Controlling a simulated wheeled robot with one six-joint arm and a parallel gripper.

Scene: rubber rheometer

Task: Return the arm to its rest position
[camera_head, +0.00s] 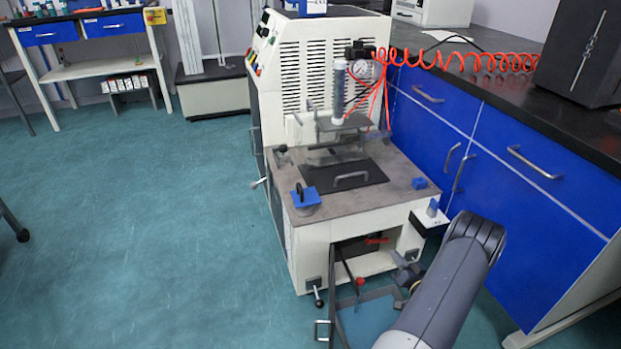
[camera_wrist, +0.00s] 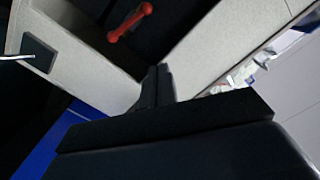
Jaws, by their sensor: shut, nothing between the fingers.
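My arm (camera_head: 455,285) reaches up from the bottom right of the head view, bent at a grey joint in front of the rheometer. In the wrist view my gripper (camera_wrist: 158,85) shows as two dark fingers pressed together, with nothing between them. In the head view its fingertips cannot be made out clearly. The rheometer (camera_head: 320,262) is a cream machine with a grey top, close to my arm. A red handle (camera_wrist: 130,22) lies in a dark opening beyond the fingers in the wrist view; a small red part also shows in the machine's lower opening (camera_head: 377,240).
Blue cabinets (camera_head: 540,190) with a black counter stand close on the right. The green floor (camera_head: 150,230) to the left is largely clear.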

